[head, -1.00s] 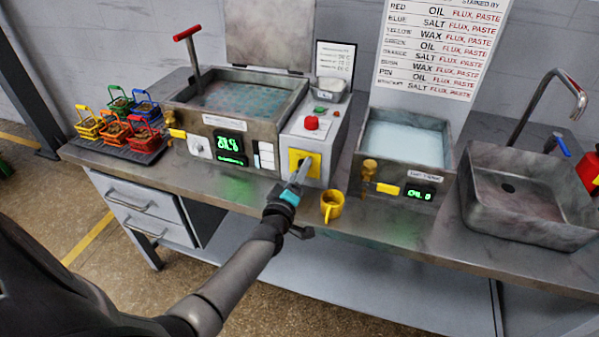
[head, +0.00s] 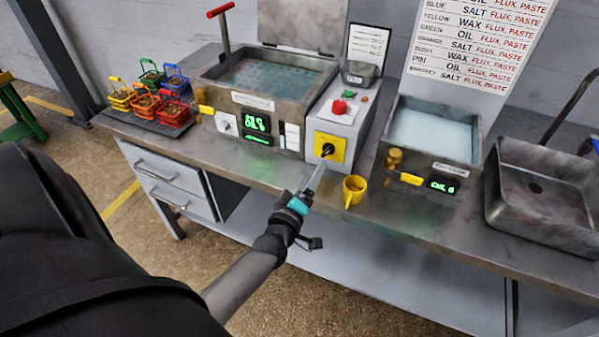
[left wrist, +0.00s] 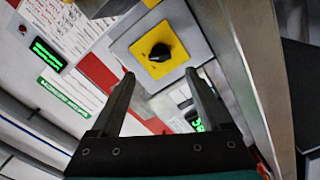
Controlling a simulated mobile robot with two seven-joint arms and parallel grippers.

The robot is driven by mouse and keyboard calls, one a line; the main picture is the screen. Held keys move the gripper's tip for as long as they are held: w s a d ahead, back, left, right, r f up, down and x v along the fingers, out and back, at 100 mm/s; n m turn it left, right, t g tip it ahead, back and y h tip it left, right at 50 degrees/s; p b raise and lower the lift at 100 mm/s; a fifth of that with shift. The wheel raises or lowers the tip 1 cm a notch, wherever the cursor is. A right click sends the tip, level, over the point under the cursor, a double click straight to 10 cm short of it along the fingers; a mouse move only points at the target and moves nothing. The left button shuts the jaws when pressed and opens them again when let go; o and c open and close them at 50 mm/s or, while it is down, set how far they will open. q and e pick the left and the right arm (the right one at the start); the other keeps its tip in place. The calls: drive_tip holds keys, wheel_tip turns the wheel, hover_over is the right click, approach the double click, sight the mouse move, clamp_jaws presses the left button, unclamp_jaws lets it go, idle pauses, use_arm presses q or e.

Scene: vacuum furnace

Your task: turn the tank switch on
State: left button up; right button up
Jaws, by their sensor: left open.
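The tank switch is a black rotary knob (head: 328,149) on a yellow plate (head: 321,136) on the front of the grey control box. In the left wrist view the knob (left wrist: 159,52) is in plain sight on its yellow plate (left wrist: 135,46), with its grip set at a slant to the picture. My left gripper (head: 318,172) is just in front of and below the knob, apart from it. In the left wrist view its two fingers (left wrist: 160,78) are spread and empty, with the knob beyond the gap between their tips. My right gripper is not in view.
The control box carries a red button (head: 339,106). A heated tank (head: 265,108) is left of the box, and a second tank (head: 434,130) and a sink (head: 540,195) are to the right.

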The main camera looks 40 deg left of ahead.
use_arm(q)
drive_tip(key=v, duration=0.7)
drive_tip(key=shift+s, duration=0.25)
drive_tip(key=s+d+f+m+g+h+b, duration=0.1)
drive_tip(key=s+d+f+m+g+h, duration=0.2)
drive_tip(key=f, duration=0.7)
drive_tip(key=s+d+f+m+g+b, duration=0.25)
drive_tip(key=s+f+m, duration=0.2)
drive_tip(key=f, duration=0.65)
drive_tip(key=s+d+f+m+g+h+b, duration=0.1)
drive_tip(key=s+d+f+m+g+h, duration=0.3)
drive_tip(key=f, duration=0.6)
drive_tip(key=s+f+m+g+y+b, duration=0.1)
drive_tip(key=s+f+m+g, duration=0.1)
drive_tip(key=s+f, duration=0.2)
drive_tip(key=s+f+m+g+b, duration=0.1)
drive_tip(key=s+f, duration=0.4)
drive_tip(key=s, duration=0.6)
drive_tip(key=s+f+m+g+y, duration=0.1)
drive_tip(key=s+f+m+g, duration=0.1)
drive_tip(key=s+f+g, duration=0.2)
drive_tip(key=s, duration=0.3)
drive_tip(key=shift+s+f+m+y+b, duration=0.25)
drive_tip(key=shift+f+m+y+b, duration=0.05)
drive_tip(key=shift+f+m+b, duration=0.1)
